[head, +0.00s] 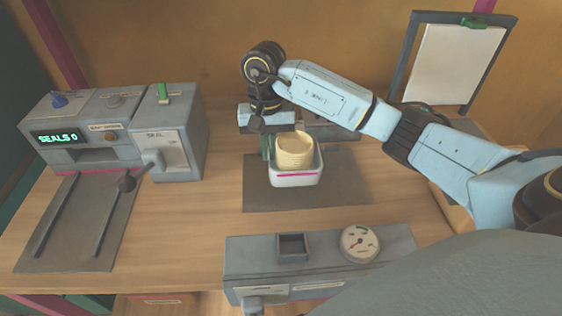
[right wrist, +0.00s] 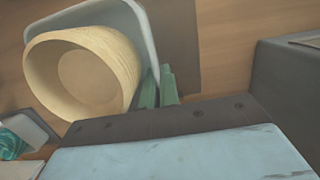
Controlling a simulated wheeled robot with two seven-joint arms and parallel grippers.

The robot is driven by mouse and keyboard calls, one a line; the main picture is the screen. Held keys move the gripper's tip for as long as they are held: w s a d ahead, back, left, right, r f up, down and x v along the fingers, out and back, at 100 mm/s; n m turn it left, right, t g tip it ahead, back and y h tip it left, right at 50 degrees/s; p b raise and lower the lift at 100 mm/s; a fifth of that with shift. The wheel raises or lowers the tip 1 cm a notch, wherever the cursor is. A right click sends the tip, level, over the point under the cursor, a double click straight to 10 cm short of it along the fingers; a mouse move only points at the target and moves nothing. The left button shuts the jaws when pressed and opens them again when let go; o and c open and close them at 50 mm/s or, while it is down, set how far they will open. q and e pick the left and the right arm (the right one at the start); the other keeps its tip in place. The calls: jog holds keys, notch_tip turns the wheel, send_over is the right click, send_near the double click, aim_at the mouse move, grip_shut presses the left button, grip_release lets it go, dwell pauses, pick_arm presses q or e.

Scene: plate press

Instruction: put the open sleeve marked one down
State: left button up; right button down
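A white open-topped sleeve (head: 296,181) with a single pink stripe on its front is at the dark mat in the head view. A beige round cup (head: 294,150) stands inside it. My right gripper (head: 267,148) points down at the sleeve's left wall. In the right wrist view its green fingers (right wrist: 160,88) straddle the wall of the sleeve (right wrist: 145,25), beside the cup (right wrist: 85,72), and look shut on it. I cannot tell whether the sleeve's underside touches the mat. My left gripper is not in view.
A grey sealing machine (head: 180,137) reading "SEALS 0" stands at the left, with a railed plate (head: 75,225) before it. A grey box with a dial (head: 360,243) is at the front. A framed white board (head: 455,65) stands back right. The dark mat (head: 345,190) has bare room right of the sleeve.

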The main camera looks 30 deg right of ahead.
jog(key=shift+f+b, duration=0.35)
jog(key=shift+f, duration=2.95)
jog(key=c, duration=1.6)
grip_release()
jog(key=shift+c, duration=0.2)
jog(key=shift+r, duration=0.1)
